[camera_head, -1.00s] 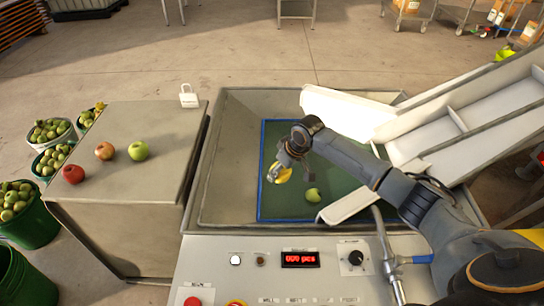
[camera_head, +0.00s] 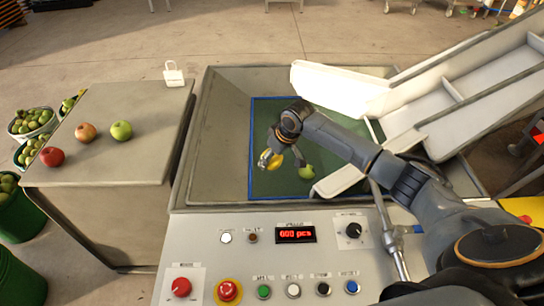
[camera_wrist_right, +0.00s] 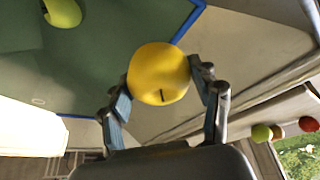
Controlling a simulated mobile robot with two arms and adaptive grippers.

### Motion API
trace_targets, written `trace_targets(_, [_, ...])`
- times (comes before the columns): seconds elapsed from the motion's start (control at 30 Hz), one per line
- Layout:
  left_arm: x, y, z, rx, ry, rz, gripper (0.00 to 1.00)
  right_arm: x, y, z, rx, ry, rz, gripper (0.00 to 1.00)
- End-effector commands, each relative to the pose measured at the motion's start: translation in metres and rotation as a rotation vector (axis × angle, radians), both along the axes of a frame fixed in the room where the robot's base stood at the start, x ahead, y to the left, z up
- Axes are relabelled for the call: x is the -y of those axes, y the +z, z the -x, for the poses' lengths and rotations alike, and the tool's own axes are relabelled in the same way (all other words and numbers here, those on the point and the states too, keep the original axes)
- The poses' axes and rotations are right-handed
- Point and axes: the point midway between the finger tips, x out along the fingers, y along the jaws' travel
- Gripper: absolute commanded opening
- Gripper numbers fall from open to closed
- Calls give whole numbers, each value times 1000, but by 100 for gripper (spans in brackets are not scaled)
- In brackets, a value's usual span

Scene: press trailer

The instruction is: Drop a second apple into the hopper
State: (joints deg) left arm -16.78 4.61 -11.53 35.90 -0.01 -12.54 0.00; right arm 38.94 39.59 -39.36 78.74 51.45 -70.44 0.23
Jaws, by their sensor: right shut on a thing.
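My right gripper (camera_wrist_right: 166,98) is shut on a yellow apple (camera_wrist_right: 159,73), held between its two fingers. In the head view the yellow apple (camera_head: 271,160) hangs over the hopper (camera_head: 218,130), above its green floor with a blue border. A green apple (camera_head: 306,172) lies on that floor, just right of the held apple; it also shows in the wrist view (camera_wrist_right: 62,12). A red apple (camera_head: 51,157), a red-yellow apple (camera_head: 86,132) and a green-yellow apple (camera_head: 121,130) stand on the side table (camera_head: 110,165). My left gripper is not in view.
A white chute (camera_head: 335,85) and a conveyor (camera_head: 470,90) reach the hopper from the right. A control panel (camera_head: 270,265) with buttons and a red display lies in front. Buckets of apples (camera_head: 30,120) stand left of the table. A white tag-like block (camera_head: 174,75) is at the table's back corner.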

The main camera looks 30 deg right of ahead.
Motion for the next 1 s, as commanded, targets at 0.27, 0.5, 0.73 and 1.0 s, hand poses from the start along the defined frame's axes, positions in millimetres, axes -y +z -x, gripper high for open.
trace_targets(0.27, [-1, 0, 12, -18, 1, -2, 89, 0, 1, 0, 1, 0, 0, 89])
trace_targets(0.5, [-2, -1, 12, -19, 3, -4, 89, 0, 0, 0, -1, 0, 0, 89])
trace_targets(0.73, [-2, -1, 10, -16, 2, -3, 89, 4, 20, 7, 4, 1, 1, 89])
trace_targets(1.0, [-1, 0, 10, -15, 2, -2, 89, 11, 74, 27, 4, 1, 1, 89])
